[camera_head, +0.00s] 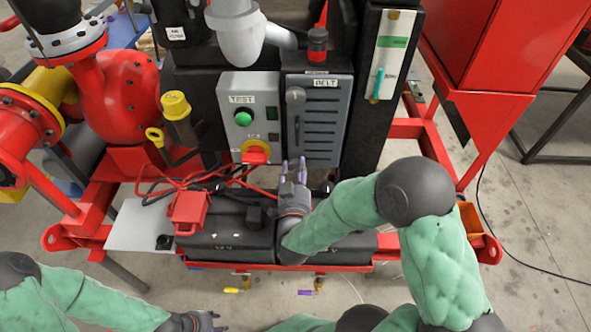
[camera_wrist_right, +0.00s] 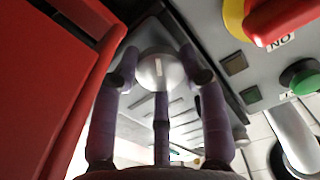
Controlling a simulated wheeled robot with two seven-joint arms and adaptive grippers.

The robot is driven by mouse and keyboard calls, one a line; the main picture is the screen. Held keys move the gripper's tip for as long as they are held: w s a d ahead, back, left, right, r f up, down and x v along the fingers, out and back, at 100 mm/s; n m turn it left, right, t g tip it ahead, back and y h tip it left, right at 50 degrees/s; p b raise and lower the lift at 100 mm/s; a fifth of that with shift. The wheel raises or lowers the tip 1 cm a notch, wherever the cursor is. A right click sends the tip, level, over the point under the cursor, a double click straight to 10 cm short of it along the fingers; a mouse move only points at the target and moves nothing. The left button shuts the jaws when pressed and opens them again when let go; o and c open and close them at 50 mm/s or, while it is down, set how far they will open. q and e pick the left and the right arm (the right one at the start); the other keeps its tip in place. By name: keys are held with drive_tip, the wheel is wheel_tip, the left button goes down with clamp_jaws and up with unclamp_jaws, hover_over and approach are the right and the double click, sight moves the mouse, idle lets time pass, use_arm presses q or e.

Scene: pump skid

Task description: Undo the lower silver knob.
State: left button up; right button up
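The grey panel marked BELT (camera_head: 320,120) has a silver knob (camera_head: 296,96) near its upper left corner. In the head view my right gripper (camera_head: 293,168) is at the panel's lower left corner and hides what lies behind it there. In the right wrist view a round silver knob (camera_wrist_right: 160,71) with a pale slot mark sits between the purple fingers of my right gripper (camera_wrist_right: 160,82). The fingers are spread around it; a gap shows beside the left one, and I see no clear grip. My left gripper (camera_head: 208,321) is low at the bottom left, away from the panel, its fingers small and unclear.
Left of the panel is the TEST box with a green button (camera_head: 243,118) and a red-yellow switch (camera_head: 256,152). Red and black cables (camera_head: 215,178) lie below. A black case (camera_head: 230,230) is under my right forearm. A red cabinet (camera_head: 520,45) stands right.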

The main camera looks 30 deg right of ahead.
drive_tip(key=shift+f+m, duration=0.1)
drive_tip(key=shift+m, duration=0.2)
drive_tip(key=m+b, duration=0.2)
drive_tip(key=shift+m, duration=0.3)
drive_tip(key=m+b, duration=0.1)
drive_tip(key=m, duration=0.1)
drive_tip(key=shift+f+m+b, duration=0.1)
drive_tip(key=shift+m+b, duration=0.2)
drive_tip(key=shift+m, duration=0.1)
drive_tip(key=m, duration=0.3)
drive_tip(key=shift+m+b, duration=0.3)
drive_tip(key=shift+b, duration=0.1)
drive_tip(key=m, duration=0.4)
drive_tip(key=shift+a, duration=0.1)
drive_tip(key=m, duration=0.9)
drive_tip(key=shift+r+m, duration=0.2)
drive_tip(key=shift+m, duration=2)
